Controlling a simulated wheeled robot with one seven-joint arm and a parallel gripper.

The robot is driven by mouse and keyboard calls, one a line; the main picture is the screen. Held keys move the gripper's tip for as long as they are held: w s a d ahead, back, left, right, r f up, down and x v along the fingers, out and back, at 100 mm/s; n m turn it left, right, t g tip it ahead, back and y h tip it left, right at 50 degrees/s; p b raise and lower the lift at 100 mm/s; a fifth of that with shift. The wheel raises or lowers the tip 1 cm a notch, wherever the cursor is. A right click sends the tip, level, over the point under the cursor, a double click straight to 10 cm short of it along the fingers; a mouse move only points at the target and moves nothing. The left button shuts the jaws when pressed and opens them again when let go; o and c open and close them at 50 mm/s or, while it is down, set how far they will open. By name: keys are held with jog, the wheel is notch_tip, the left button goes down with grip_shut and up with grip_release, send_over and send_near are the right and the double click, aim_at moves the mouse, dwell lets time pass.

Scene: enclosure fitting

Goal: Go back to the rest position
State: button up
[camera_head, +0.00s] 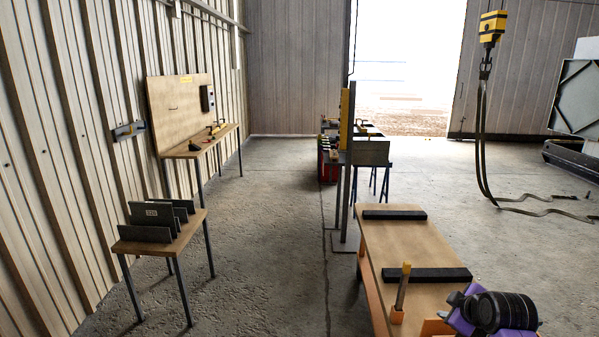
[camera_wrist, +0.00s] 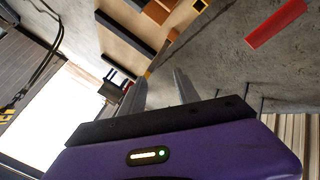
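My gripper (camera_wrist: 157,92) shows in the wrist view as a purple body with two grey fingers. The fingers stand apart with nothing between them. In the head view, a purple and black part of my arm (camera_head: 492,312) shows at the lower right, over the near end of a wooden bench (camera_head: 400,243); the fingers cannot be made out there. The bench also shows in the wrist view (camera_wrist: 122,12), beyond the fingers. Two black bars lie across it, a far one (camera_head: 394,214) and a near one (camera_head: 427,275).
A yellow-handled tool (camera_head: 403,285) stands upright in an orange holder at the bench's near left. A small table (camera_head: 190,232) with grey plates and a tool table (camera_head: 205,145) stand left. A yellow hoist (camera_head: 491,27) hangs slings at right. The middle floor is clear.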

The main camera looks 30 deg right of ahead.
jog(key=s+a+r+m+t+h+b, duration=0.2)
jog(key=a+m+t, duration=0.55)
jog(key=a, duration=1.55)
jog(key=s+a+f+n+y+b, duration=0.1)
jog(key=s+a+n+y+b, duration=0.1)
jog(key=s+a, duration=0.8)
jog(key=s+a+f+n+y+b, duration=0.1)
jog(key=s+a+y, duration=0.4)
jog(key=s, duration=1.2)
jog(key=a+n+b, duration=0.1)
jog(key=a, duration=0.3)
jog(key=shift+a, duration=0.4)
